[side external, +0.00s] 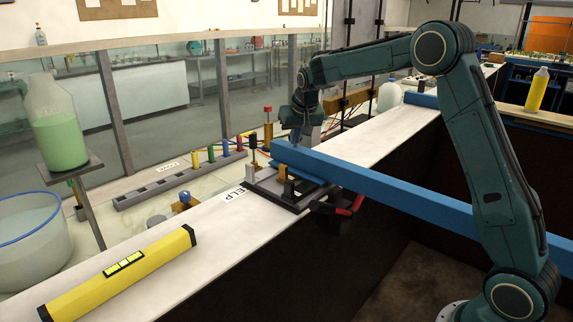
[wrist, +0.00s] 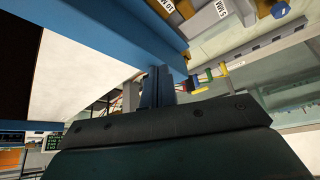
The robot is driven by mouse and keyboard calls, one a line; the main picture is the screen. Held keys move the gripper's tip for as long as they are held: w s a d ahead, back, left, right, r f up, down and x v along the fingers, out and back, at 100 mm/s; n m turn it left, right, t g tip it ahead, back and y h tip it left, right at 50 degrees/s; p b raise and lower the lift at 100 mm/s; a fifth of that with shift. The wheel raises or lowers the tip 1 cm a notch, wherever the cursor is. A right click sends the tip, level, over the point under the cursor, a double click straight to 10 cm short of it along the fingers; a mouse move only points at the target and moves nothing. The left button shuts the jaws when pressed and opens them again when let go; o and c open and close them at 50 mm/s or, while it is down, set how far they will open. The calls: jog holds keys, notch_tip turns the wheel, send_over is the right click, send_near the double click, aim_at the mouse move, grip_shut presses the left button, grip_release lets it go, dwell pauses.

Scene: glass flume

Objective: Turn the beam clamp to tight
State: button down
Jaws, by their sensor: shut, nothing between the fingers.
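The blue beam (side external: 400,186) runs across the white-topped wall, its far end over a dark base plate (side external: 275,199). A dark clamp with a red-tipped handle (side external: 351,207), which looks like the beam clamp, sits at the wall's near edge under the beam; I cannot read its setting. My gripper (side external: 296,138) is just behind the beam's far end, pointing down, its tips partly hidden. In the wrist view my gripper (wrist: 160,78) is shut and empty beside the blue beam (wrist: 100,42). The clamp handle is not clear there.
A yellow spirit level (side external: 120,275) lies on the wall top in front. Small upright posts (side external: 253,150) stand by the base plate. A grey rack with coloured pegs (side external: 165,188) is behind the wall. A jar of green liquid (side external: 58,135) stands at left.

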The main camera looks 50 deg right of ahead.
jog(key=shift+r, duration=2.95)
jog(key=d, duration=0.1)
jog(key=s+d+r, duration=0.1)
jog(key=d, duration=0.1)
jog(key=shift+s, duration=0.15)
jog(key=shift+f, duration=0.1)
jog(key=shift+f, duration=3.45)
jog(key=shift+w, duration=0.3)
